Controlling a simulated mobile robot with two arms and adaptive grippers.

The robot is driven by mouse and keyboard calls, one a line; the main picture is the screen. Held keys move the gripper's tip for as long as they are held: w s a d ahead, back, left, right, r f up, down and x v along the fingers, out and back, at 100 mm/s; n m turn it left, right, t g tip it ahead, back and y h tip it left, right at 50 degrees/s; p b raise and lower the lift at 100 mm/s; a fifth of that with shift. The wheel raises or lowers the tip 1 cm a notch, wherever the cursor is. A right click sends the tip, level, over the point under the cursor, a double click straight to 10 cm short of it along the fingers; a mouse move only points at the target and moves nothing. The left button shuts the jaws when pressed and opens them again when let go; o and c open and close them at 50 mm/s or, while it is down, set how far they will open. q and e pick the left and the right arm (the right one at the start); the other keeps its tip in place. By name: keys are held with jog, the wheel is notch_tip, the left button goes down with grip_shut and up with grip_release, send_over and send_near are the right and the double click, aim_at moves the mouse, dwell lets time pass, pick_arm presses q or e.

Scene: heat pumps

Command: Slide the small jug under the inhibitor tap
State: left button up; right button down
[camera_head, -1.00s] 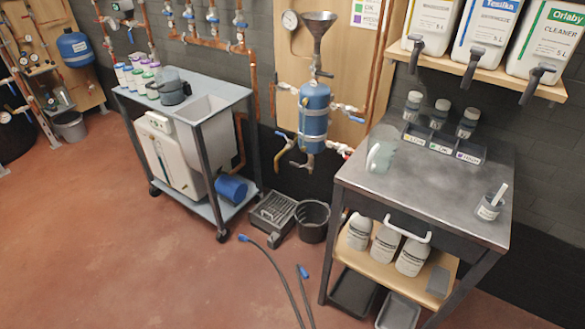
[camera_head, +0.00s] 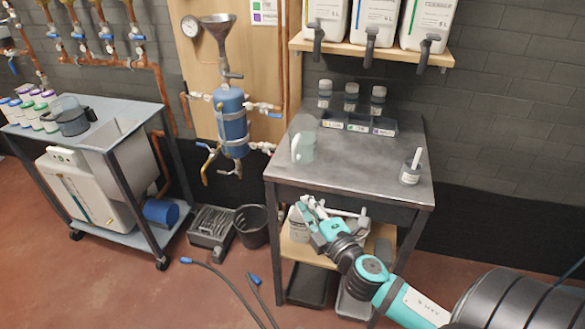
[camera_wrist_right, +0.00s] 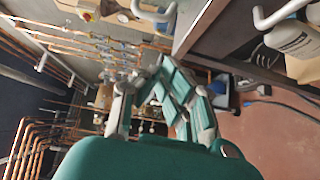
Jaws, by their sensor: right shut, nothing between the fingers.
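The small jug (camera_head: 304,144) is translucent and pale, and stands upright on the left of the metal worktop (camera_head: 350,170). Three white containers stand on the shelf above with dark taps; the left tap (camera_head: 317,42), middle tap (camera_head: 370,48) and right tap (camera_head: 425,52) overhang its edge. The right container's label appears to read cleaner; I cannot read which is inhibitor. My right gripper (camera_head: 312,208) is shut and empty, below the worktop's front edge near the drawer's white handle (camera_head: 346,212). It also shows in the wrist view (camera_wrist_right: 160,85). My left gripper is out of view.
A cup (camera_head: 411,170) with a white stick stands at the right. The worktop's middle is clear. A blue vessel (camera_head: 231,122) with pipes hangs to the left of the table.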

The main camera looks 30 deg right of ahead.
pick_arm(q)
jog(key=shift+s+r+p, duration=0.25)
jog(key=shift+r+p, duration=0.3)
jog(key=shift+p, duration=0.05)
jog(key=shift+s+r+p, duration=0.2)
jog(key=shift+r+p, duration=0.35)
jog(key=shift+p, duration=0.05)
pick_arm(e)
jog(key=w+d+r, duration=0.1)
jog(key=w+d, duration=0.3)
jog(key=w, duration=0.8)
jog(key=shift+w+r+t, duration=0.2)
jog(key=shift+t, duration=0.1)
